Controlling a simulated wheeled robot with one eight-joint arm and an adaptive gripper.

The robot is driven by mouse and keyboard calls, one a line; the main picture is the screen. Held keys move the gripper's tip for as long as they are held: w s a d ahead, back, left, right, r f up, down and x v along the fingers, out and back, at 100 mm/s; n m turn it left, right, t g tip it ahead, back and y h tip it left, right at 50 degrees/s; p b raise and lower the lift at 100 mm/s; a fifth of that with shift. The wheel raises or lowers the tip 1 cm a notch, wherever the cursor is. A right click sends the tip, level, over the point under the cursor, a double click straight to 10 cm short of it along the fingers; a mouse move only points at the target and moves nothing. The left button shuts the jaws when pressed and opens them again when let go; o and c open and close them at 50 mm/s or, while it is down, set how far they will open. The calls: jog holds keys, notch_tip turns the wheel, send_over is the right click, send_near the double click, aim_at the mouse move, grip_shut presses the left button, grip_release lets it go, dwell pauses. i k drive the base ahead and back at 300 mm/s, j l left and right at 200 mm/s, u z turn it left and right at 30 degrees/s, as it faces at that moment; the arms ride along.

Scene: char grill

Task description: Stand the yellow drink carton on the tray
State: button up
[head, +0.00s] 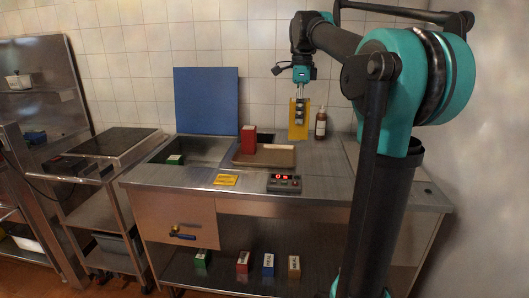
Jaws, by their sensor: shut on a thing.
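The yellow drink carton (293,127) is upright in my gripper (300,115), above the counter to the right of the tray. The fingers hide part of its middle, and they are shut on it. I cannot tell whether its bottom touches the counter. The brown tray (275,159) lies on the steel counter, left of and nearer than the carton. A red carton (249,139) stands upright at the tray's left rear part. The right part of the tray is bare.
A brown bottle (321,124) stands close right of the yellow carton. A device with a red display (284,183) and a yellow card (225,180) lie in front of the tray. A blue panel (206,105) stands behind. Several cartons (268,264) stand on the lower shelf.

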aim_at(284, 154)
jog(key=i, duration=0.95)
